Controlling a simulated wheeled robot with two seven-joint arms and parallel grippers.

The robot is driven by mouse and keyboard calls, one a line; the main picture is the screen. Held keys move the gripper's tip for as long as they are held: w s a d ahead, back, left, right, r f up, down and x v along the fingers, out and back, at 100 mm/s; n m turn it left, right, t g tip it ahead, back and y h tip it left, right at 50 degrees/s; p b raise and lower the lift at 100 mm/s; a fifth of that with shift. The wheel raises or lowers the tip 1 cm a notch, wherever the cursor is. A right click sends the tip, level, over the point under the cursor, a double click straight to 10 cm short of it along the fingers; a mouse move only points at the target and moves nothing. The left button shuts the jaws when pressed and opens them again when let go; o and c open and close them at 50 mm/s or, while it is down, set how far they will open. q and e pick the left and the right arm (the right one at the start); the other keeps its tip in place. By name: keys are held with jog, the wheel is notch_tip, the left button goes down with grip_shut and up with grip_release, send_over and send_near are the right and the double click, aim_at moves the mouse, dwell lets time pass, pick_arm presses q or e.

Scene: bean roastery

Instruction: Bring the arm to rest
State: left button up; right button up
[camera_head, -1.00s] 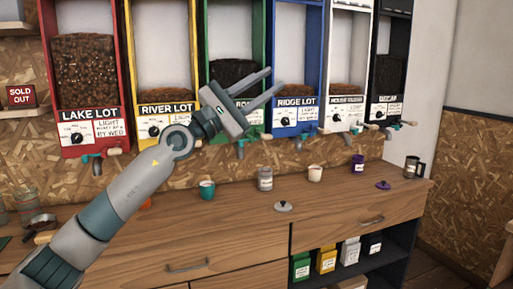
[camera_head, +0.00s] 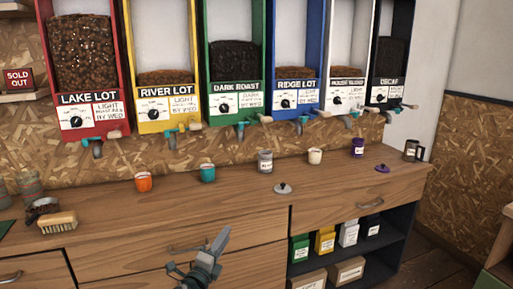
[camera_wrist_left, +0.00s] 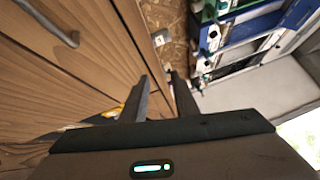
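My left gripper (camera_head: 217,243) is low in the head view, in front of the counter's drawer fronts, with the fingers pointing up and slightly right in the picture. In the left wrist view its two dark fingers (camera_wrist_left: 161,78) stand apart with nothing between them, so it is open and empty. The rest of the left arm is mostly out of the head view. My right gripper is in neither view.
Coloured dispensers line the wall behind. Below right is an open shelf (camera_head: 385,255) with boxes.

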pick_arm(q)
jog(key=s+a+f+n+g+y, duration=0.15)
jog(key=s+f+n, duration=0.35)
jog(key=f, duration=0.6)
jog(key=s+a+f+n+g+y, duration=0.1)
jog(key=s+a+f+n+g, duration=0.15)
jog(key=s+f, duration=0.7)
jog(key=s+a+f+n+g+y, duration=0.2)
jog(key=s+f+n, duration=0.3)
jog(key=f, duration=0.8)
jog(key=s+a+f+n+g, duration=0.1)
jog(key=s+f+n+g, duration=0.1)
jog(key=s+f, duration=0.5)
jog(key=s+f+n+g, duration=0.2)
jog(key=s+f+n, duration=0.2)
jog(key=s, duration=1.2)
jog(key=s+a+f+n+g, duration=0.1)
jog(key=s+f+n, duration=0.3)
jog(key=s+f, duration=0.6)
jog(key=shift+s+a+g+y, duration=0.3)
jog(key=shift+s+g+y, duration=0.15)
jog(key=shift+s+g, duration=0.35)
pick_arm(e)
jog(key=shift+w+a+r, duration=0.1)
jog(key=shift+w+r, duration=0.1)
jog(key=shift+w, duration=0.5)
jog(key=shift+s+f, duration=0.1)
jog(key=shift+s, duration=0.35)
